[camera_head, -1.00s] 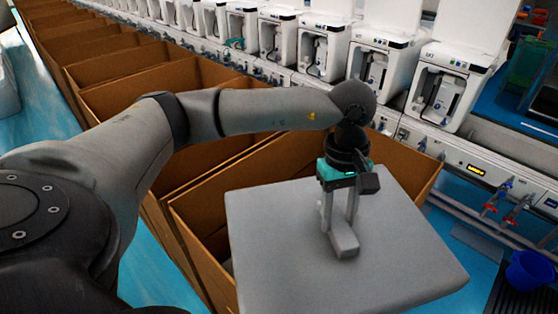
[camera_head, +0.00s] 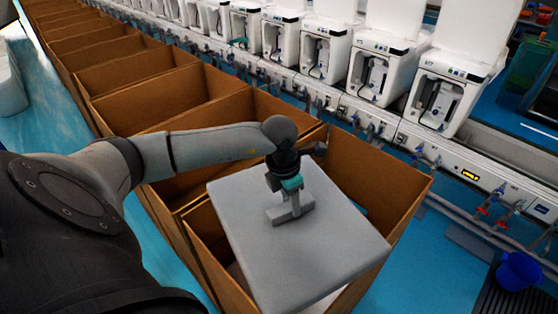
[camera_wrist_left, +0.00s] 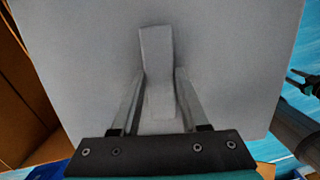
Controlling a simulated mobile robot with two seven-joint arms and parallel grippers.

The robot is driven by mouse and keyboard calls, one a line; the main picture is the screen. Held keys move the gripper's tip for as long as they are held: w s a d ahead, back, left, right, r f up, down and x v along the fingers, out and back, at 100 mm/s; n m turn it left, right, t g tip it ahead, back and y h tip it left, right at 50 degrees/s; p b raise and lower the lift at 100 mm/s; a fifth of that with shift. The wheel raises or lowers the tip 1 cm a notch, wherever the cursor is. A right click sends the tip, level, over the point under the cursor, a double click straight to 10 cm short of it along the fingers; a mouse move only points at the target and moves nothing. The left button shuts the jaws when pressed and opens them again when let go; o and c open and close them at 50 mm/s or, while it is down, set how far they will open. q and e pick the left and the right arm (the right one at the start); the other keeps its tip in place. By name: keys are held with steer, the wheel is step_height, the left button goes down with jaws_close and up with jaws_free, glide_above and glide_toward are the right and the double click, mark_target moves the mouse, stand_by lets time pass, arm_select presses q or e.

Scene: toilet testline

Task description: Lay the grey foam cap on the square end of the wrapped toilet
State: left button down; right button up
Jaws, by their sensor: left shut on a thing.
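The grey foam cap (camera_head: 300,250) is a broad flat slab with a raised grip block on top. My left gripper (camera_head: 290,208) is shut on that block; in the left wrist view its two fingers (camera_wrist_left: 157,105) stand on either side of it, and the slab (camera_wrist_left: 80,60) fills most of the picture. The cap is over the nearest cardboard box (camera_head: 400,185) and hides most of its inside. A little white (camera_head: 238,275) shows in the box beside the cap's left edge. The toilet's square end is hidden, and I cannot tell whether the cap touches it. My right gripper is not in the head view.
A row of open cardboard boxes (camera_head: 140,90) runs back to the left. The test line with white units (camera_head: 445,85) runs along the right, with red and blue taps (camera_head: 490,205) low on its front.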

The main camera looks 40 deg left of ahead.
mark_target(279, 199)
arm_select(q)
steer(key=a+n, duration=0.1)
steer(key=a+n+p, duration=0.1)
steer(key=n, duration=0.1)
steer(key=shift+s+a+r, duration=0.15)
steer(key=shift+s+a, duration=0.15)
steer(key=shift+a, duration=0.25)
steer(key=shift+f, duration=0.6)
step_height(279, 199, down, 38)
steer(key=b, duration=2.1)
steer(key=shift+f+b, duration=0.25)
steer(key=shift+b, duration=0.35)
steer(key=shift+c, duration=1.7)
jaws_free()
